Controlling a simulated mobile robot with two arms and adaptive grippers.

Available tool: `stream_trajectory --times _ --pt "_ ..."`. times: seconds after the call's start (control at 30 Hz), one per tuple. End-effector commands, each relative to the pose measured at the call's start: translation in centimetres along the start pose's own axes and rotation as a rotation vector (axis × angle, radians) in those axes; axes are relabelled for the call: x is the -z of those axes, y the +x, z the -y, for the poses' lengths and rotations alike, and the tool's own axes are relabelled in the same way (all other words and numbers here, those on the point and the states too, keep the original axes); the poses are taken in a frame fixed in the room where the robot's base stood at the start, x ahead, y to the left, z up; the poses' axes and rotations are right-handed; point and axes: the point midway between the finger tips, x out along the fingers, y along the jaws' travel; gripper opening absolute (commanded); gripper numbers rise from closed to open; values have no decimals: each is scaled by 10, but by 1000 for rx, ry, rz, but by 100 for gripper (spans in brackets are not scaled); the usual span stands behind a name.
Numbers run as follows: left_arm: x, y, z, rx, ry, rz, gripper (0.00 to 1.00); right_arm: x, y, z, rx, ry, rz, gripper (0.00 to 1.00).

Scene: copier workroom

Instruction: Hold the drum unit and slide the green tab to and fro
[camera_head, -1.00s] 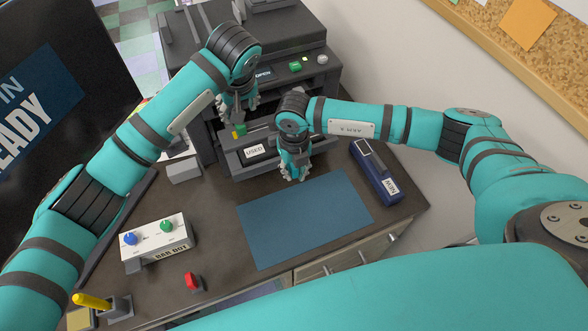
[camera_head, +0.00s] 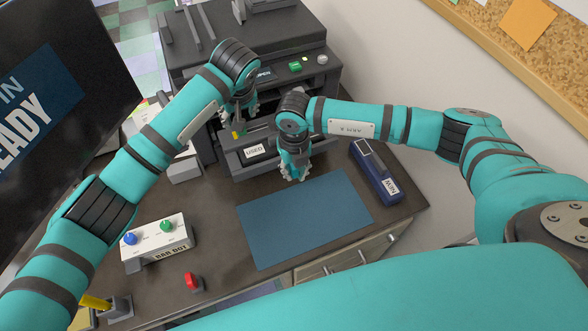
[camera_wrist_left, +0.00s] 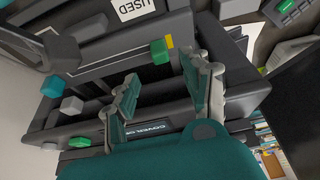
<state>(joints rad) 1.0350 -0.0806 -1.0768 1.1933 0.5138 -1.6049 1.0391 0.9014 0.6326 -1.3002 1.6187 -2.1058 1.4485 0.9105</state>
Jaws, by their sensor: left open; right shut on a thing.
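The drum unit, a dark grey bar with a white USED label (camera_head: 254,152), sits at the front of the copier; it also shows in the left wrist view (camera_wrist_left: 105,55). My right gripper (camera_head: 294,172) is shut on its right end, fingers pointing down. The green tab (camera_wrist_left: 160,52) is at the drum unit's other end, with a yellow strip beside it. In the head view that end is small and partly hidden. My left gripper (camera_head: 239,117) is open above the tab end. In the left wrist view its fingers (camera_wrist_left: 162,78) are apart, with the tab beyond the gap between them, apparently untouched.
The copier (camera_head: 250,45) stands behind the drum unit. A blue box labelled NEW (camera_head: 374,172) lies to the right. A blue mat (camera_head: 305,220) lies empty in front. A BAR BOT control box (camera_head: 158,242) and a red button (camera_head: 193,281) are at the left.

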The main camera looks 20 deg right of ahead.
Motion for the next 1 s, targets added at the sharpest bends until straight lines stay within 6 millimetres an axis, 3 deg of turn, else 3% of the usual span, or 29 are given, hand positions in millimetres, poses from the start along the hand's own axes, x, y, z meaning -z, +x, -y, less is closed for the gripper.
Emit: stream_trajectory --times 0.3,0.5,0.97,1.0 --pt "0 47 0 2 0 1 48 0 0 0 -1 0 1 0" --pt "0 68 0 1 0 1 48 0 0 0 -1 0 1 0" --pt "0 76 0 0 1 -1 48 0 0 0 -1 0 1 0" --pt "0 76 0 0 1 -1 43 0 0 0 -1 0 1 0"
